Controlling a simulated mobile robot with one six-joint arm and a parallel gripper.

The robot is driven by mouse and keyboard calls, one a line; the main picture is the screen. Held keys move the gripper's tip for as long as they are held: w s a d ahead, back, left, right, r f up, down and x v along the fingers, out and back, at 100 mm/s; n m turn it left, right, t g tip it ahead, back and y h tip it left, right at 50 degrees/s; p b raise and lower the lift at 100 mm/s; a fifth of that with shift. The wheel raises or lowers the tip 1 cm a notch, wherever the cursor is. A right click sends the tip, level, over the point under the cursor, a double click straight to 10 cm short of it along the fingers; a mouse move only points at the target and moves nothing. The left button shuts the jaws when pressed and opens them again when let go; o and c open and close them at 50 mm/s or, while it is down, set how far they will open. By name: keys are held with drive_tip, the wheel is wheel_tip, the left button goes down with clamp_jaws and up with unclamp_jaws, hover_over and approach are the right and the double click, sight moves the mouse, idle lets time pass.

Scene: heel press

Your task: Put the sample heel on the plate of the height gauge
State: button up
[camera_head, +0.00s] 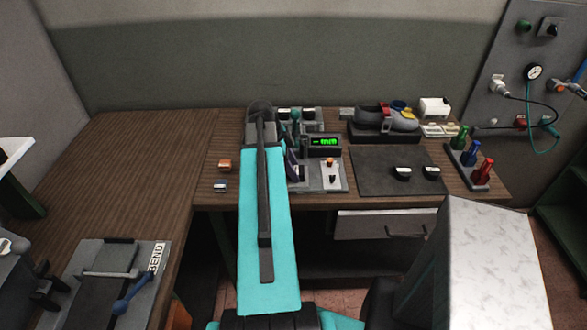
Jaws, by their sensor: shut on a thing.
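The height gauge (325,145) stands on the bench just right of my arm, with a lit green display. Its plate cannot be made out clearly; my arm covers part of this area. My arm reaches up the middle of the picture, and my gripper is hidden behind it. No sample heel can be picked out for sure. A dark upright piece (292,166) shows at the arm's right edge; I cannot tell what it is.
Two small dark blocks with white tops (402,173) lie on a dark mat (375,184). Two small blocks (224,165) lie left of my arm.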

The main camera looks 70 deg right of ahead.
drive_tip(key=o, duration=1.1)
drive_tip(key=shift+r, duration=0.1)
drive_tip(key=b+v, duration=0.3)
drive_tip(key=v, duration=0.9)
drive_tip(key=shift+b, duration=0.35)
drive_tip(key=shift+w, duration=0.1)
